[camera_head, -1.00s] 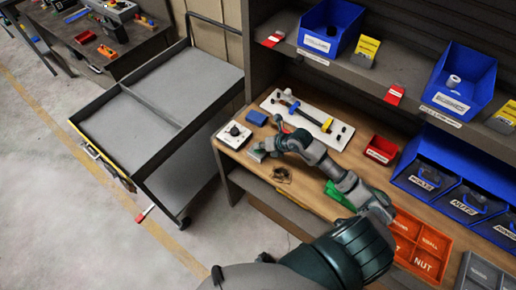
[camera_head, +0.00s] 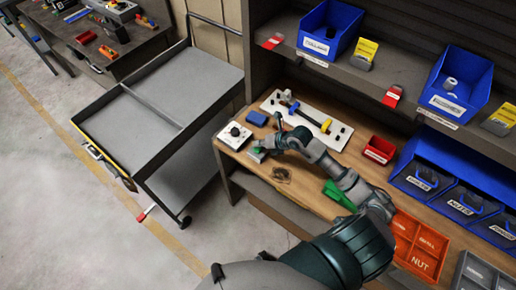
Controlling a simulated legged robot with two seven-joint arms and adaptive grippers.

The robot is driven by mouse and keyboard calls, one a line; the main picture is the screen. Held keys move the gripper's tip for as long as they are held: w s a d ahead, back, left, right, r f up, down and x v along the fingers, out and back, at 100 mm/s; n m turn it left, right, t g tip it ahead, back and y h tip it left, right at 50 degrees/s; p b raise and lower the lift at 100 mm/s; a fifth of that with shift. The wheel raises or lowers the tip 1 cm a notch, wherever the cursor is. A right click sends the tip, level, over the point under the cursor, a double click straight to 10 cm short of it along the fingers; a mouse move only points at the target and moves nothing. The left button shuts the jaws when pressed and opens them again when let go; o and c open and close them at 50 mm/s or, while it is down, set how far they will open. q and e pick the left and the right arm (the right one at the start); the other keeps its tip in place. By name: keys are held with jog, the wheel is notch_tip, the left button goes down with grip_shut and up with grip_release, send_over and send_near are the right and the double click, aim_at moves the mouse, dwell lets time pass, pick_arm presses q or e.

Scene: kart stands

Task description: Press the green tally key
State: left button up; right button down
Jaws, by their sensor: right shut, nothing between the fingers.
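A small grey box (camera_head: 256,156) sits near the left end of the wooden workbench. A bit of green shows on its top at my fingertips; I take it for the green tally key, but it is small and partly covered. My right gripper (camera_head: 267,146) is shut and empty, with its tips right at the box's upper side. I cannot tell whether they touch the key. My right arm reaches in from the lower right across the bench. My left gripper is out of view.
A white box with a black knob (camera_head: 235,134) and a blue block (camera_head: 257,118) stand close by. A white board with tools (camera_head: 340,139) lies behind my gripper. A green bin (camera_head: 338,195) and a red bin (camera_head: 380,150) are to the right. A grey cart (camera_head: 200,75) stands left.

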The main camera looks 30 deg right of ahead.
aim_at(259, 149)
jog(key=shift+r+p, duration=1.95)
jog(key=shift+r, duration=0.65)
jog(key=shift+f, duration=0.1)
